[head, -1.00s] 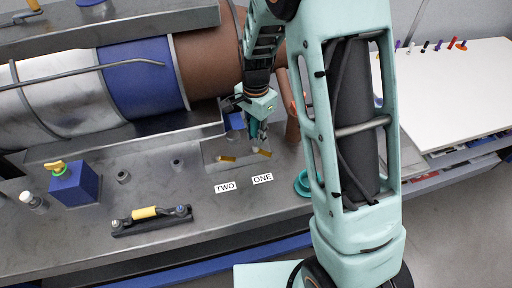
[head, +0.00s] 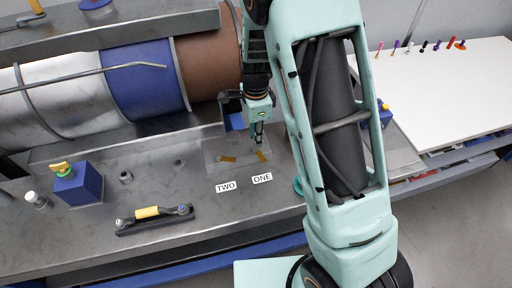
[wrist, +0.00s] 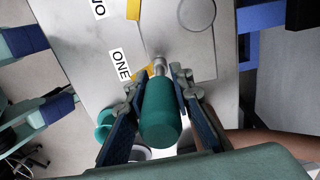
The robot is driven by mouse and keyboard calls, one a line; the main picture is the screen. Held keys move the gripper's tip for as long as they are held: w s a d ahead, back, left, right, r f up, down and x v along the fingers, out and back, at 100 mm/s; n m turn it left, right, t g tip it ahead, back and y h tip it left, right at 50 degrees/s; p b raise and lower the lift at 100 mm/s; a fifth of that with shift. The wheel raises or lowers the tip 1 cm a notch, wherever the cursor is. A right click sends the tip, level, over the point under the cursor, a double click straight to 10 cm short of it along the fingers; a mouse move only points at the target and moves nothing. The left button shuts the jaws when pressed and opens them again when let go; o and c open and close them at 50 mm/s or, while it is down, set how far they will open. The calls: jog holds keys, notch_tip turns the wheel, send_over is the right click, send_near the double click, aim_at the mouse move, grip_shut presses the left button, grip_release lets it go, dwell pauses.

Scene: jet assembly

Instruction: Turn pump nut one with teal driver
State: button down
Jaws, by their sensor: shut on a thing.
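My gripper (head: 257,138) is shut on the teal driver (wrist: 161,115), and its fingers sit on both sides of the handle in the wrist view. The driver's metal shaft (wrist: 159,66) points down at the pump plate, beside the ONE label (wrist: 121,64). Its tip is close to the yellow marker (wrist: 141,72) by ONE. I cannot tell whether the tip is seated on nut one, as the nut is hidden. In the head view the ONE label (head: 262,178) and TWO label (head: 226,187) lie in front of the plate (head: 207,153), with a second yellow marker (head: 228,159) near TWO.
A teal ring-shaped holder (head: 298,186) stands right of the labels, partly behind my arm. A blue block (head: 78,184) and a yellow-handled bar (head: 150,213) are on the bench at left. The large engine cylinder (head: 140,80) lies behind. A white table (head: 450,100) is at right.

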jog(key=m+p, duration=0.2)
jog(key=shift+r+m, duration=0.2)
jog(key=shift+m, duration=0.1)
jog(key=shift+f+m+p, duration=0.2)
jog(key=shift+m+p, duration=0.3)
jog(key=shift+m, duration=0.7)
